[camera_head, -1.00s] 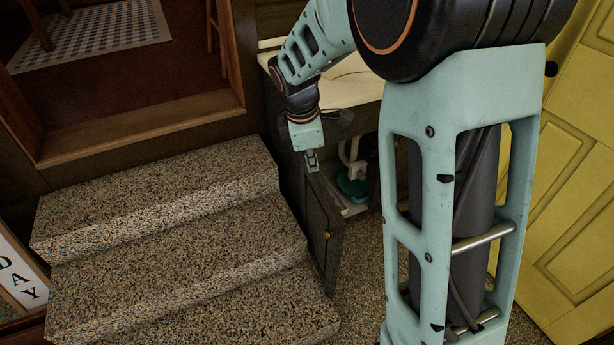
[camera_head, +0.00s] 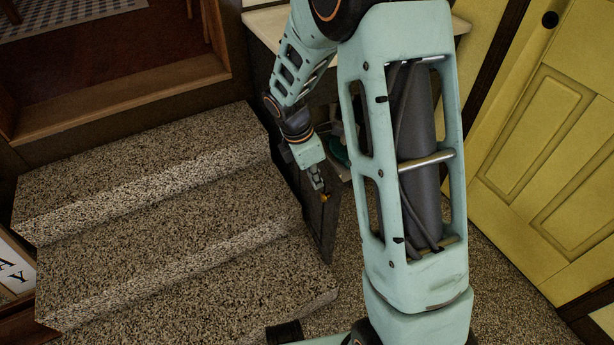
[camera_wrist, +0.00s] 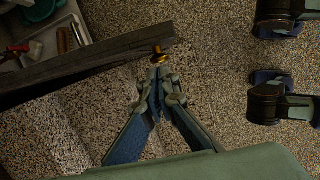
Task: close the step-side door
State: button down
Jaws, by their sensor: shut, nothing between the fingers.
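The step-side door (camera_head: 315,210) is a dark cabinet door beside the speckled steps. It stands swung open from the vanity cabinet, its edge facing me. In the wrist view the door (camera_wrist: 85,66) runs across the upper left as a dark plank, with a brass knob (camera_wrist: 160,54) near its free end. My gripper (camera_head: 322,192) is at the door's upper part, close to the knob. In the wrist view my gripper (camera_wrist: 157,78) is shut and empty, its tips just below the knob. I cannot tell whether they touch it. The arm hides part of the cabinet opening.
Speckled steps (camera_head: 170,200) rise close on the left of the door. The cabinet interior (camera_wrist: 45,40) holds several small items. A yellow door (camera_head: 550,150) stands at the right. Speckled floor (camera_head: 500,290) is open between it and my arm.

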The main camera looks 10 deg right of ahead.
aim_at(331, 183)
jog(key=shift+w+d+r, duration=0.1)
jog(key=shift+w+d, duration=0.05)
jog(key=shift+d, duration=0.45)
jog(key=shift+w+d+r, duration=0.1)
jog(key=shift+d, duration=0.45)
jog(key=shift+d, duration=0.1)
jog(key=shift+d+p, duration=0.35)
jog(key=shift+d, duration=0.15)
jog(key=w+d+n+p, duration=0.3)
jog(key=d+p, duration=0.2)
jog(key=d, duration=0.2)
jog(key=w+d+n+t+p, duration=0.1)
jog(key=w+d+n+p, duration=0.2)
jog(key=d+p, duration=0.3)
jog(key=shift+d+y+p, duration=0.3)
jog(key=shift+d+y, duration=0.1)
jog(key=shift+d, duration=0.3)
jog(key=shift+f, duration=0.1)
jog(key=shift+a, duration=0.15)
